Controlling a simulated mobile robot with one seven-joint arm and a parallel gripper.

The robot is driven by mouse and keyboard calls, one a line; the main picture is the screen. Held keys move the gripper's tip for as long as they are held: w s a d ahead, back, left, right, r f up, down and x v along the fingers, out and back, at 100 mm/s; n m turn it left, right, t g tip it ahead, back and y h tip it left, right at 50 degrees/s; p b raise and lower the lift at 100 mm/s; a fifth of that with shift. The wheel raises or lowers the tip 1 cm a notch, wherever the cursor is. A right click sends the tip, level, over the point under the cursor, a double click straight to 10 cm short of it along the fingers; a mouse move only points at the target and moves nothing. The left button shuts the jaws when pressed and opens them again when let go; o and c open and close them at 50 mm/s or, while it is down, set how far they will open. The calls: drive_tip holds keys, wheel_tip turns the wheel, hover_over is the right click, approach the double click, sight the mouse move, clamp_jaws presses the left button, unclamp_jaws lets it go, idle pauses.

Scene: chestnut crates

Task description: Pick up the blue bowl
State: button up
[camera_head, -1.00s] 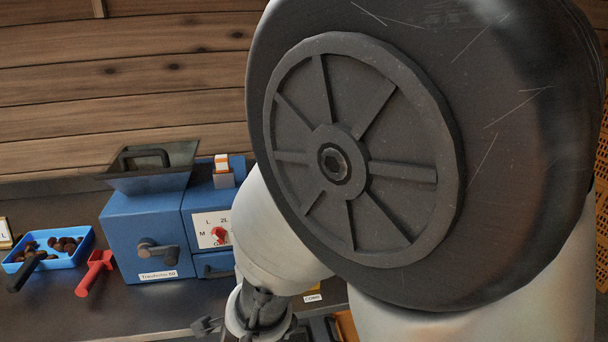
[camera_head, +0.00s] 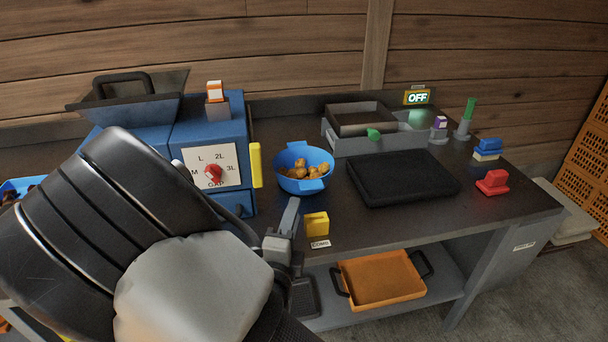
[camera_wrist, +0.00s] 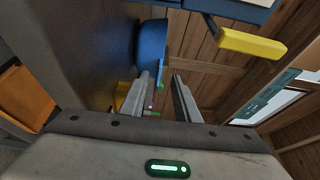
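The blue bowl (camera_head: 300,186) stands upright on the dark worktop, right of the blue machine, with several brown chestnuts in it. It has small tab handles at its rim. My gripper (camera_head: 290,212) is just in front of the bowl, low over the worktop's front part. In the wrist view my gripper's two fingers (camera_wrist: 164,84) are apart with a gap between them. The blue bowl (camera_wrist: 151,46) lies beyond the fingertips there, with one tab in line with the gap. I cannot tell whether the fingers touch it.
The blue machine (camera_head: 222,136) with a yellow handle (camera_head: 256,165) stands close left of the bowl. A small yellow block (camera_head: 316,223) is at the front edge. A black tray (camera_head: 402,178) lies to the right. An orange tray (camera_head: 381,279) sits on the shelf below.

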sight(302, 190)
drive_tip(key=w, duration=0.3)
drive_tip(key=w+d, duration=0.1)
drive_tip(key=w, duration=0.2)
drive_tip(key=w+b, duration=0.1)
drive_tip(key=w, duration=0.2)
drive_tip(key=shift+w+d+r, duration=0.1)
drive_tip(key=shift+w+d, duration=0.05)
drive_tip(key=shift+w, duration=0.15)
clamp_jaws()
